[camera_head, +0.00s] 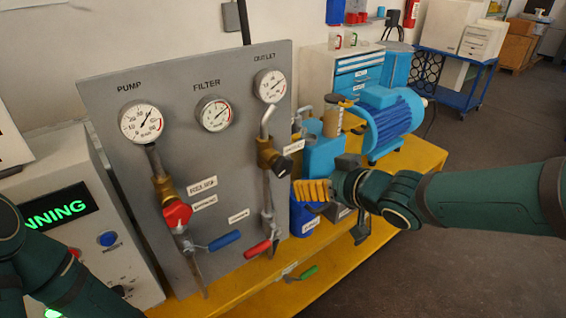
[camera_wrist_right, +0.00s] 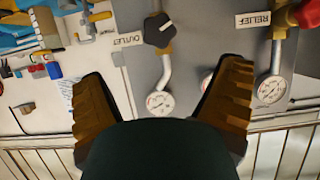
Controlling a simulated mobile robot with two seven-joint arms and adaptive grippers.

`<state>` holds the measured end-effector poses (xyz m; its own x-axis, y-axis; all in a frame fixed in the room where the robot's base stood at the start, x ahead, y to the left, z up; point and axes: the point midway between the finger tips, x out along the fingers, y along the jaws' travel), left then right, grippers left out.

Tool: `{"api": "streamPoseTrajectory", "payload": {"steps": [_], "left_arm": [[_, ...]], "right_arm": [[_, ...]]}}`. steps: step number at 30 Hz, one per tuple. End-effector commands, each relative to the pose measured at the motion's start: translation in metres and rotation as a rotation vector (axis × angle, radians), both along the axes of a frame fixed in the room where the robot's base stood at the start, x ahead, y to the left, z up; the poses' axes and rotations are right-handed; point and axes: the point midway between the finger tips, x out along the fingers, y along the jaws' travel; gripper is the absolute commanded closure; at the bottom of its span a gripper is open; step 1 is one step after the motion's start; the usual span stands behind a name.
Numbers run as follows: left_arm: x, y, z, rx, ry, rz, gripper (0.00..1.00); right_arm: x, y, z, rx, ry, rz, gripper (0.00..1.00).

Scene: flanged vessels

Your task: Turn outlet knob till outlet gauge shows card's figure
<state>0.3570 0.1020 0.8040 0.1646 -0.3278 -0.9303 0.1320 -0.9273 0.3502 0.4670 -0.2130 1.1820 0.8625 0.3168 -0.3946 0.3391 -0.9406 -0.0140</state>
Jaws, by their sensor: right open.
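The outlet knob (camera_head: 284,166) is a black knob on a brass valve, on the pipe below the outlet gauge (camera_head: 270,86) on the grey panel. The gauge is a white dial, too small to read surely. In the right wrist view, upside down, the knob (camera_wrist_right: 158,30) lies beyond the fingertips and the outlet gauge (camera_wrist_right: 159,103) shows between the fingers. My right gripper (camera_head: 308,190) has yellow-orange fingers, open and empty, right of and below the knob, apart from it. My left gripper is out of view; only my left arm shows. I cannot make out a card with a figure.
The pump gauge (camera_head: 141,121), filter gauge (camera_head: 214,114) and red relief knob (camera_head: 177,213) are left on the panel. Blue (camera_head: 224,240) and red (camera_head: 258,249) lever handles stick out below. A blue motor (camera_head: 385,118) stands behind my right arm on the yellow bench (camera_head: 424,152).

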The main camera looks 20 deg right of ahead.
Motion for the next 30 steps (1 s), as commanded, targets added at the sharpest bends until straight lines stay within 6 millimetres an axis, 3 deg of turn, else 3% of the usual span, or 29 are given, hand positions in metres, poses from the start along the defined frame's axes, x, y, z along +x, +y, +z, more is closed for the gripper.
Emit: {"api": "streamPoseTrajectory", "payload": {"steps": [3, 8, 21, 30], "left_arm": [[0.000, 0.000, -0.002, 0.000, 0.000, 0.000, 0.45], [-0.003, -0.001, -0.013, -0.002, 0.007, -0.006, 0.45], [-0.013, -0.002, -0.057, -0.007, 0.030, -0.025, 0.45], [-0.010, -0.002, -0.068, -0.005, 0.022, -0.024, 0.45]], "right_arm": [[0.000, -0.001, 0.006, -0.010, -0.018, 0.002, 0.09], [0.014, 0.004, -0.003, -0.010, -0.017, 0.003, 0.09], [0.087, 0.031, -0.036, -0.008, -0.017, 0.003, 0.09], [0.115, 0.041, -0.045, -0.009, -0.017, 0.003, 0.09]]}}
